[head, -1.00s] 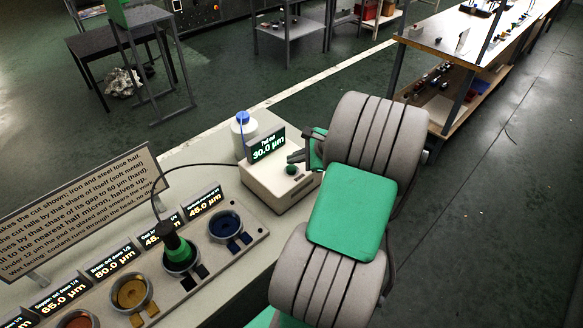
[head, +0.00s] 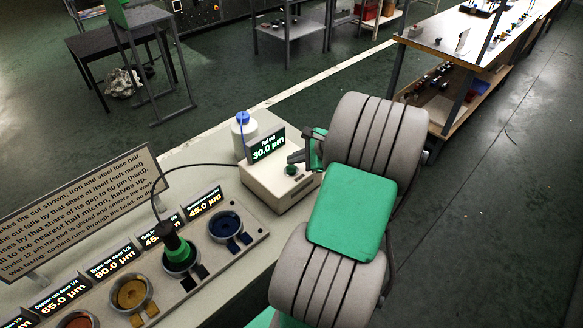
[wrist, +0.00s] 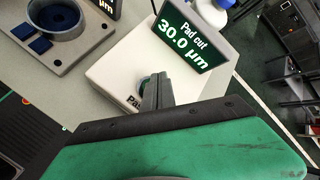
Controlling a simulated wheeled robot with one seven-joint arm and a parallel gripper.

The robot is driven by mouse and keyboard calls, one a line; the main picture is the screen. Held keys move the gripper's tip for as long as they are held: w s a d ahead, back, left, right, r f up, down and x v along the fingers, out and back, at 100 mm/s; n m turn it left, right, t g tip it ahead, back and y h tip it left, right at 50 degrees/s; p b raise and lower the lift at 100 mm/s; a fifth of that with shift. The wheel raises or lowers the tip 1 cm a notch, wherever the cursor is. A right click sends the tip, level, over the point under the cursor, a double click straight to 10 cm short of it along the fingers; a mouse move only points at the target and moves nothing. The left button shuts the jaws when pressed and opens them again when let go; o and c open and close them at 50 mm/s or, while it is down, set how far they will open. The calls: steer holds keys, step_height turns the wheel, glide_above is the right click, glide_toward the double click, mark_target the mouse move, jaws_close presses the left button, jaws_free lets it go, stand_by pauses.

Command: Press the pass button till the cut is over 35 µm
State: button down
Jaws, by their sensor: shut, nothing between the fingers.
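The pad cut box (head: 278,185) is a pale box on the bench, with a display (head: 268,148) reading "Pad cut 30.0 µm". The label on the box's front is mostly hidden.
Left of the box, a tray holds several round cups, one blue (head: 224,226), and a green-and-black handpiece (head: 178,248) on a cable. Small displays and a text sign (head: 80,213) stand behind them. A white bottle with a blue cap (head: 243,128) stands just behind the box.

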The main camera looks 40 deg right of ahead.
mark_target(294, 169)
steer(key=shift+f, duration=0.2)
stand_by(0.4)
steer(key=shift+f, duration=0.25)
steer(key=shift+f, duration=0.5)
stand_by(0.7)
steer(key=shift+r+p, duration=0.9)
steer(key=shift+p, duration=0.15)
step_height(294, 169, up, 5)
steer(key=p, duration=0.5)
steer(key=shift+r, duration=0.1)
